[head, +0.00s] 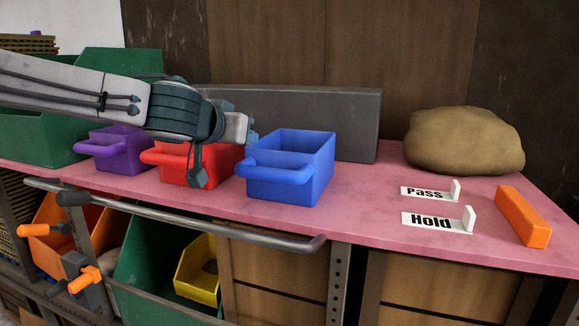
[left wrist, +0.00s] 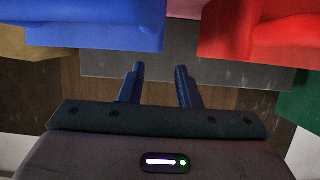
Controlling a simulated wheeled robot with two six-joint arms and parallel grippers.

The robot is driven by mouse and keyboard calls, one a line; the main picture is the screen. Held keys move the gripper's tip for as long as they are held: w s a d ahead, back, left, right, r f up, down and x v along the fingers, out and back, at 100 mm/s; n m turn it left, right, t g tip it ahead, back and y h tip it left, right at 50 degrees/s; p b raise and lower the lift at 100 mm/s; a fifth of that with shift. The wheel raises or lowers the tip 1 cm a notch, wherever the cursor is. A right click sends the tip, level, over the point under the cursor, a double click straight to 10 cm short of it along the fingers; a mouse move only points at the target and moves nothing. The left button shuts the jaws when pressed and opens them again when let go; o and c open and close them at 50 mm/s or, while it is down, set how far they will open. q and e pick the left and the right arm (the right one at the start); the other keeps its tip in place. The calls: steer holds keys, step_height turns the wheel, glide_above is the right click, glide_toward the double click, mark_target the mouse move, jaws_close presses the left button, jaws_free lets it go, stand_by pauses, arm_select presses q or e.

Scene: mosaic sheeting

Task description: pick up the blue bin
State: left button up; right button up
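The blue bin (head: 292,172) stands upright on the pink worktop, with its rounded handle facing the front left. It is to the right of the red bin (head: 178,165). My left gripper (head: 248,124) is above the back of the red bin, just left of the blue bin's back rim, apart from it. In the left wrist view, the two fingers of my left gripper (left wrist: 160,85) are apart with nothing between them. The blue bin (left wrist: 95,32) fills that view's upper left and the red bin (left wrist: 262,35) its upper right. My right gripper is not in view.
A purple bin (head: 118,150) stands left of the red one. A grey panel (head: 330,125) stands behind the bins. A tan sack (head: 463,142), Pass (head: 422,193) and Hold (head: 430,221) signs and an orange block (head: 522,215) are at right. A metal rail (head: 200,225) runs along the front.

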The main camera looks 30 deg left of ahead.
arm_select(q)
steer(key=x, duration=0.2)
steer(key=shift+w+f, duration=0.15)
steer(key=shift+w, duration=0.15)
steer(key=shift+w+a, duration=0.15)
steer(key=shift+w, duration=0.15)
steer(key=shift+w+a+p, duration=0.1)
steer(key=shift+w+p, duration=0.15)
steer(key=shift+p, duration=0.45)
steer(key=shift+w+p, duration=0.35)
steer(key=x, duration=0.3)
steer(key=shift+f, duration=0.15)
steer(key=shift+w+f, duration=0.1)
steer(key=shift+w, duration=0.05)
steer(key=shift+s, duration=0.3)
steer(key=shift+c, duration=1.3)
steer(key=c, duration=0.3)
jaws_close()
